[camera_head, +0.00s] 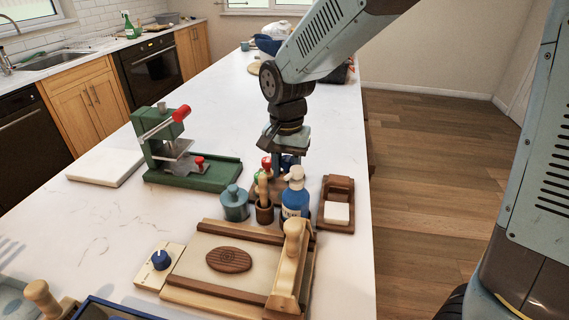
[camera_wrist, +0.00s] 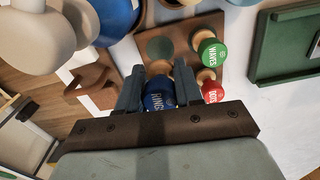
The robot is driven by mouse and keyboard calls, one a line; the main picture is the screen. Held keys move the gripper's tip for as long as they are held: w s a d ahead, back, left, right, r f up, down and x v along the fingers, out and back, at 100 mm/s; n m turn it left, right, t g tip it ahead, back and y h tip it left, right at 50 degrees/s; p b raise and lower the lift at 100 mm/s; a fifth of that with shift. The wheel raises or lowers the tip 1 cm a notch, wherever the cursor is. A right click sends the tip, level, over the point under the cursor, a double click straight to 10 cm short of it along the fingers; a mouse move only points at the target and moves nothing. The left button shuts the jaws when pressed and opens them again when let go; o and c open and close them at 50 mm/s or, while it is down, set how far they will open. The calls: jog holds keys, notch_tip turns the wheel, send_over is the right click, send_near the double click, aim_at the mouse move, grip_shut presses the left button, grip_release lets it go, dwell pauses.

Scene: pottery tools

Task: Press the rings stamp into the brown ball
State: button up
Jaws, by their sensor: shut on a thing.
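My gripper (camera_wrist: 159,86) is shut on the blue-topped rings stamp (camera_wrist: 159,100), whose cap reads RINGS. The stamp stands over or in a wooden rack (camera_wrist: 186,38); I cannot tell whether it is lifted clear. In the head view my gripper (camera_head: 286,160) is over the rack, partly hidden behind the blue pump bottle. No round ball shows. A brown flattened oval piece (camera_head: 229,260) with lines and a faint mark on top lies on the pale wood-framed board (camera_head: 203,250) in the foreground.
A green WAVES stamp (camera_wrist: 210,52) and a red stamp (camera_wrist: 211,90) stand close beside my gripper. The blue pump bottle (camera_head: 295,198), a tool pot (camera_head: 264,212) and a blue-grey jar (camera_head: 235,205) stand between rack and board. A wooden roller (camera_head: 290,262) lies along the board's right side.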

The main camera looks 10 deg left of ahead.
jog(key=shift+f, duration=2.65)
jog(key=shift+f, duration=0.15)
jog(key=o, duration=1.1)
jog(key=shift+o, duration=0.2)
